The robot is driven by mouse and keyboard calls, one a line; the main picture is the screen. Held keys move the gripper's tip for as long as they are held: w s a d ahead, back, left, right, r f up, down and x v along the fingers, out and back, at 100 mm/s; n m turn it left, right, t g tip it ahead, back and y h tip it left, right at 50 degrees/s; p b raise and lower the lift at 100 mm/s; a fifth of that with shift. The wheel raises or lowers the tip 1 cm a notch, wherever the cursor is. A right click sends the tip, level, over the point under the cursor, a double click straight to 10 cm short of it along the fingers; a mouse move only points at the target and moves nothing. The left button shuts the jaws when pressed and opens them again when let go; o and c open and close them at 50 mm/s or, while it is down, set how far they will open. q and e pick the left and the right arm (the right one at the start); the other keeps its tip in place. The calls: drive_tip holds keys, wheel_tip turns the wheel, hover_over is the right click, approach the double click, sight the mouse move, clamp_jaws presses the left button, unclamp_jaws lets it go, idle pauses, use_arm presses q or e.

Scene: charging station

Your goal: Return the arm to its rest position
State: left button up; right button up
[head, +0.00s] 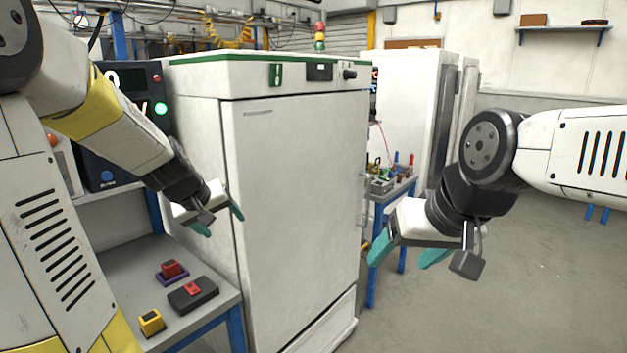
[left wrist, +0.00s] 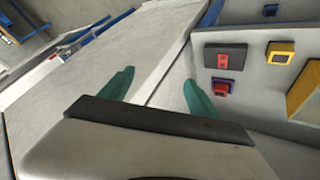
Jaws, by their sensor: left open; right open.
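My left gripper (head: 219,219) is open and empty. It hangs in front of the white cabinet's left side, above the grey bench. In the left wrist view its two teal fingers (left wrist: 160,95) are spread with nothing between them. My right gripper (head: 403,256) is open and empty at the right, with its teal fingertips apart over the floor. My left arm (head: 120,130) comes in from the left, and my right arm (head: 580,150) from the right.
A tall white cabinet (head: 295,190) stands in the middle. The grey bench (head: 140,262) holds a black charger block with a red part (head: 193,293), a red block on a purple base (head: 171,270) and a yellow block (head: 151,323). A cluttered blue-legged table (head: 390,188) stands behind. Floor (head: 530,290) at right is clear.

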use_arm(q)
drive_tip(key=s+d+r+m, duration=0.1)
drive_tip(key=s+d+r, duration=0.1)
drive_tip(key=s, duration=0.5)
drive_tip(key=s+d+r+m+g, duration=0.1)
drive_tip(key=s+d+r+m, duration=0.1)
drive_tip(key=s, duration=0.5)
drive_tip(key=s+d+r+m, duration=0.2)
drive_tip(key=s+d, duration=0.1)
drive_tip(key=s, duration=0.5)
drive_tip(key=shift+d+h, duration=0.3)
drive_tip(key=shift+d, duration=0.05)
drive_tip(key=shift+r, duration=0.1)
